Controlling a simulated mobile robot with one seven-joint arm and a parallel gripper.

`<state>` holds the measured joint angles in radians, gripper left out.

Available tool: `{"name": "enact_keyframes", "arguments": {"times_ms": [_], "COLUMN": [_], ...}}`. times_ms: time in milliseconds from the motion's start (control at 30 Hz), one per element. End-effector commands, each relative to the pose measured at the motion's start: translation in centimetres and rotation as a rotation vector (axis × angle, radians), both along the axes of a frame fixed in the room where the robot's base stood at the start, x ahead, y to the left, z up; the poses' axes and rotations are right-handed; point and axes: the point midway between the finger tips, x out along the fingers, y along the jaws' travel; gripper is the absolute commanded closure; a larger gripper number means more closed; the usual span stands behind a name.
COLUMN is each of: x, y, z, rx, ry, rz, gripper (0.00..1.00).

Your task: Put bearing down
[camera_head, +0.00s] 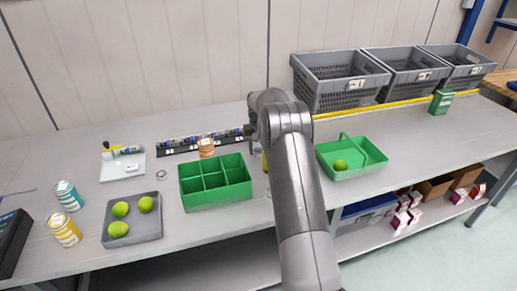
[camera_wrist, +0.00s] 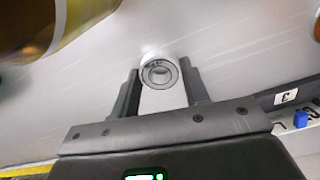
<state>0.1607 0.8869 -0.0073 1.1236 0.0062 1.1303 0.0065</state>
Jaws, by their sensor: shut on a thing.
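The bearing (camera_wrist: 159,72) is a small silver ring with a dark inner band, seen in the wrist view. It sits between the two dark fingertips of my gripper (camera_wrist: 161,84), which is shut on it. A grey table surface shows behind it; I cannot tell whether the bearing touches it. In the head view my arm hides most of the gripper and the bearing. Another small grey ring (camera_head: 161,174) lies on the table left of the green divided tray.
A green divided tray (camera_head: 215,203) stands left of my arm, a green handled tray (camera_head: 374,150) right. A grey tray (camera_head: 133,237) holds limes. An orange can (camera_head: 206,147) stands behind the divided tray. Grey crates (camera_head: 345,98) line the back.

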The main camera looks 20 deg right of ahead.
Motion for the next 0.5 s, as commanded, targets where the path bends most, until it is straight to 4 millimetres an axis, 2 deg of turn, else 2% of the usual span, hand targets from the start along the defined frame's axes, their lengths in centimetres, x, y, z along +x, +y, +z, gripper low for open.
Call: {"name": "enact_keyframes", "arguments": {"times_ms": [200, 233, 500], "x": [-0.01, -0.01, -0.01], "y": [-0.01, -0.01, -0.01], "z": [-0.25, -0.29, -0.25], "rx": [0.000, 0.000, 0.000], "ry": [0.000, 0.000, 0.000], "rz": [0.000, 0.000, 0.000], "gripper": [0.83, 0.58, 0.37]}}
